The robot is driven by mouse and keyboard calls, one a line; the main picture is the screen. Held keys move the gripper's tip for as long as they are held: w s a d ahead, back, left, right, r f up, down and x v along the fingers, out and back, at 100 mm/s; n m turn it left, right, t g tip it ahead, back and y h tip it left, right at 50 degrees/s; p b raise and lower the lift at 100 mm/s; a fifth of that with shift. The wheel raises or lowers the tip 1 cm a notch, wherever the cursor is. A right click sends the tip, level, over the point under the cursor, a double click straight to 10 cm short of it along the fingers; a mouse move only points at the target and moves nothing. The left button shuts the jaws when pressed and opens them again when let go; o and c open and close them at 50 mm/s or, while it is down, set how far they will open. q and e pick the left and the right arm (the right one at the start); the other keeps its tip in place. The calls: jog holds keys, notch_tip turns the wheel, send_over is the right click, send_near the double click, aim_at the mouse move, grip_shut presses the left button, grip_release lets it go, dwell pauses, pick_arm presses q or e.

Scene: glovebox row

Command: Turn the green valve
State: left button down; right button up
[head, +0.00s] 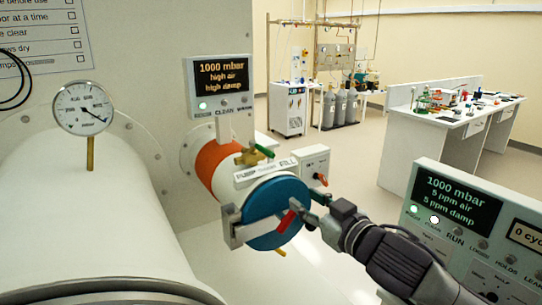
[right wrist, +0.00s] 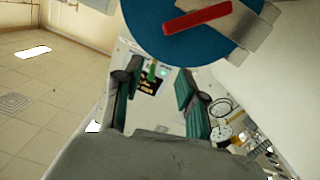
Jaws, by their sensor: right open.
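The green valve is a small brass fitting with a green lever handle (head: 264,151) on top of the small antechamber, behind its blue round door. My right gripper (head: 308,204) is open and empty at the right edge of the blue door (head: 262,207), in front of and below the valve. In the right wrist view my right gripper (right wrist: 158,74) has its two fingers wide apart. My left gripper is not in view.
The blue door carries a red handle (head: 287,221) and a metal bar, close to my right fingers. A display panel (head: 221,85) stands behind the valve. A dial gauge (head: 84,108) is at left. Another display panel (head: 470,220) stands at right, near my right arm.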

jog(key=n+y, duration=0.1)
send_near(274, 154)
jog(key=s+d+f, duration=0.2)
jog(key=r, duration=0.1)
jog(key=p+x, duration=0.1)
jog(key=x, duration=0.3)
jog(key=p+x, duration=0.1)
jog(key=x, duration=0.3)
jog(key=p+x, duration=0.2)
jog(key=x, duration=0.3)
jog(key=shift+s+a+r, duration=0.15)
jog(key=shift+r, duration=0.15)
jog(key=shift+w+a+f, duration=0.1)
jog(key=shift+w+a, duration=0.25)
jog(key=shift+w, duration=0.15)
grip_shut()
